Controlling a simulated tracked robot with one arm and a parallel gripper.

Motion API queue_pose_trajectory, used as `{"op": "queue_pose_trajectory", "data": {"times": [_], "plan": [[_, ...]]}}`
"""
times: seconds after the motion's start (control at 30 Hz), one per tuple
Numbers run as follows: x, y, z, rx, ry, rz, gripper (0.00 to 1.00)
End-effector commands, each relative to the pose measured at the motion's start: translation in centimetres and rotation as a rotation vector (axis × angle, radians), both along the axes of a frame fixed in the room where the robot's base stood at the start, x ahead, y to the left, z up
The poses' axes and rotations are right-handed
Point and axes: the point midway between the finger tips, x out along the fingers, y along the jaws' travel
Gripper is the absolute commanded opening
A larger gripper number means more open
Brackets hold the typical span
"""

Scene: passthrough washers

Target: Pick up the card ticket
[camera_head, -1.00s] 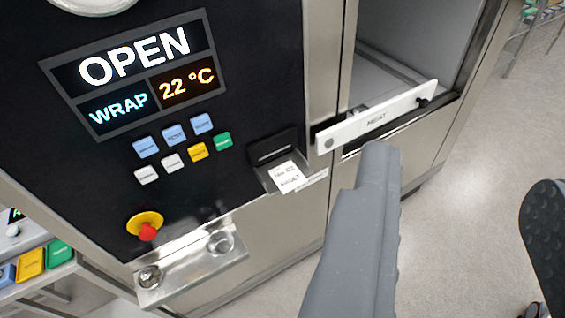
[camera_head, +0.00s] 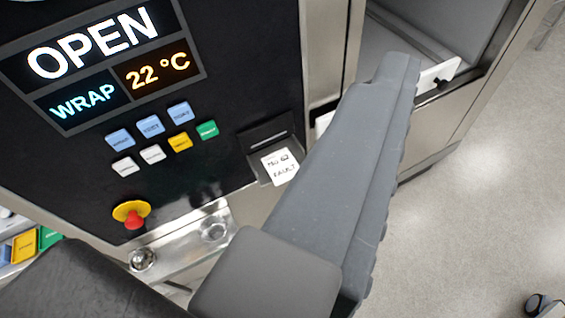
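The card ticket (camera_head: 279,166) is a small white card with black lettering. It sticks out of a dark slot holder (camera_head: 268,140) at the lower right of the black control panel. Its face is in clear sight. The other finger is out of view. The gap in depth to the ticket is hard to tell.
The panel carries a display (camera_head: 100,60) reading OPEN, WRAP and 22 °C, several coloured buttons (camera_head: 180,142) and a red emergency knob (camera_head: 133,220). A metal ledge (camera_head: 185,240) juts out below. A white labelled bar (camera_head: 438,76) is mostly behind my finger.

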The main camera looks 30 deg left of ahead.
Motion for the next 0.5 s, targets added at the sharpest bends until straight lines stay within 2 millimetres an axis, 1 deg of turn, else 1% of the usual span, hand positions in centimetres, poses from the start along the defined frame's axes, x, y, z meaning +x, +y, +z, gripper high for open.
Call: {"op": "queue_pose_trajectory", "data": {"times": [0.03,0.07,0.1,0.13,0.17,0.2,0.27,0.3,0.37,0.4,0.47,0.5], "plan": [[0.5,-0.3,-0.3,-0.005,0.0,-0.006,0.73],[0.9,-0.5,-0.6,-0.011,-0.002,-0.012,0.81],[1.8,-1.0,-1.2,-0.024,-0.006,-0.022,0.92],[2.7,-1.6,-1.8,-0.036,-0.008,-0.031,0.96],[3.7,-2.3,-2.6,-0.052,-0.01,-0.041,0.96],[5.2,-3.1,-3.6,-0.076,-0.019,-0.055,0.96],[7.6,-4.4,-5.4,-0.122,-0.037,-0.07,0.96],[9.5,-5.1,-6.9,-0.155,-0.046,-0.074,0.96],[12.1,-6.0,-9.4,-0.209,-0.064,-0.069,0.96],[13.8,-6.3,-11.3,-0.24,-0.072,-0.056,0.96],[16.0,-6.6,-13.9,-0.287,-0.091,-0.026,0.96],[17.4,-6.6,-15.9,-0.312,-0.099,0.0,0.96]]}}
